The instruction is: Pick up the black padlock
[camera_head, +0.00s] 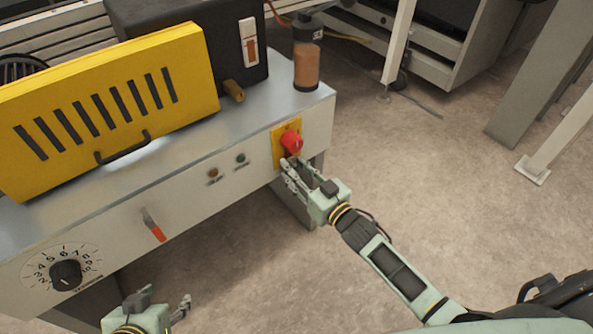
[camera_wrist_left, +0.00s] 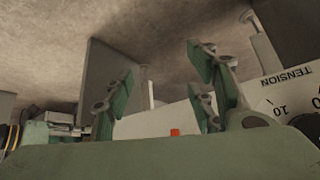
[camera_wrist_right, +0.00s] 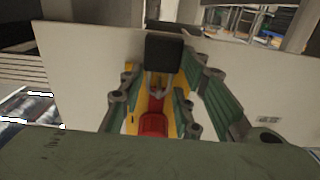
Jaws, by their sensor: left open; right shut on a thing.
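The black padlock (camera_wrist_right: 163,53) shows in the right wrist view, its metal shackle reaching toward the red switch knob (camera_wrist_right: 153,124) on a yellow plate. My right gripper (camera_wrist_right: 163,76) is shut on the padlock, with a green-padded finger on each side. In the head view my right gripper (camera_head: 289,172) is at the red knob (camera_head: 291,142) on the machine's front panel, and its fingers hide the padlock. Whether the shackle still passes through the switch cannot be told. My left gripper (camera_wrist_left: 165,82) is open and empty, low in front of the machine.
The machine's pale front panel (camera_head: 190,192) carries a tension dial (camera_head: 65,273), a red-tipped lever (camera_head: 154,226) and small buttons. A yellow slotted guard (camera_head: 100,120) and an amber-filled cylinder (camera_head: 306,60) stand on top. The concrete floor (camera_head: 420,180) to the right is clear.

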